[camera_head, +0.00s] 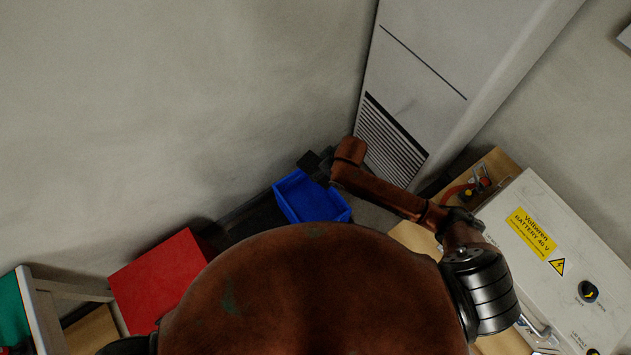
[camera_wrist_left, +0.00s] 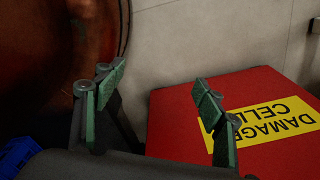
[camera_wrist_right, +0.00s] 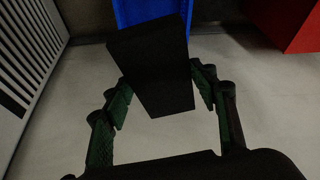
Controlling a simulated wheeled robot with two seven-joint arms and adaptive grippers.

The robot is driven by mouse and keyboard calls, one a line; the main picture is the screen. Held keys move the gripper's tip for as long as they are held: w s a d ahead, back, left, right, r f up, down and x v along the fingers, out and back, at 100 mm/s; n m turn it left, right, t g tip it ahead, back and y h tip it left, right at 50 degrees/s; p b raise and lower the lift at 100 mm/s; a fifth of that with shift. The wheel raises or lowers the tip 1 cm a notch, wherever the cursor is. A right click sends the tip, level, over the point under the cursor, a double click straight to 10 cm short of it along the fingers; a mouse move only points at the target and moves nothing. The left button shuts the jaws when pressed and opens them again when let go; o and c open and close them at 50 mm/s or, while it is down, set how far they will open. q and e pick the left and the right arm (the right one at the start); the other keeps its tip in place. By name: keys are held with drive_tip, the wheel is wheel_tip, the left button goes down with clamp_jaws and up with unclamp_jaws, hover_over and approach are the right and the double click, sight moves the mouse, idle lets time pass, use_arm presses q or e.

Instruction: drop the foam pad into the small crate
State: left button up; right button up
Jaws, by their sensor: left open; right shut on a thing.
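The foam pad (camera_wrist_right: 152,65) is a black block in the right wrist view. My right gripper (camera_wrist_right: 163,88) is shut on it, with green-padded fingers on both sides. The small crate is blue and open-topped; it stands on the floor near the wall in the head view (camera_head: 312,196). In the right wrist view part of the crate (camera_wrist_right: 133,13) shows behind the pad. In the head view my right gripper (camera_head: 316,165) is by the crate's far upper edge; its height above the crate is unclear. My left gripper (camera_wrist_left: 160,95) is open and empty in the left wrist view.
A red box (camera_head: 160,278) stands left of the crate; its yellow label (camera_wrist_left: 268,120) shows in the left wrist view. A grey cabinet with a vent (camera_head: 392,140) is right of the crate. A battery unit (camera_head: 560,260) sits on the wooden bench at right.

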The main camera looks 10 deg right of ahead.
use_arm(q)
drive_tip(key=o, duration=0.3)
drive_tip(key=shift+g, duration=0.4)
drive_tip(key=s+f+b, duration=0.2)
drive_tip(key=f+b, duration=0.1)
drive_tip(key=s+f+b, duration=0.1)
drive_tip(key=f, duration=0.1)
drive_tip(key=shift+s+a+f, duration=0.2)
drive_tip(key=shift+s+f, duration=0.05)
use_arm(e)
drive_tip(key=w+f+n+g+b, duration=0.1)
drive_tip(key=w+f+n+b, duration=0.1)
drive_tip(key=f, duration=1.1)
drive_tip(key=w+a+f+n+g+y+b, duration=0.1)
drive_tip(key=w+f+n+b, duration=0.2)
drive_tip(key=f, duration=1.1)
drive_tip(key=shift+w+n+y+b, duration=0.15)
drive_tip(key=shift+n+y+b, duration=0.15)
drive_tip(key=shift+n+b, duration=0.7)
drive_tip(key=o, duration=1)
drive_tip(key=shift+f, duration=0.1)
use_arm(q)
drive_tip(key=f, duration=0.6)
drive_tip(key=shift+d+f, duration=0.2)
drive_tip(key=shift+f, duration=0.05)
drive_tip(key=shift+s, duration=0.1)
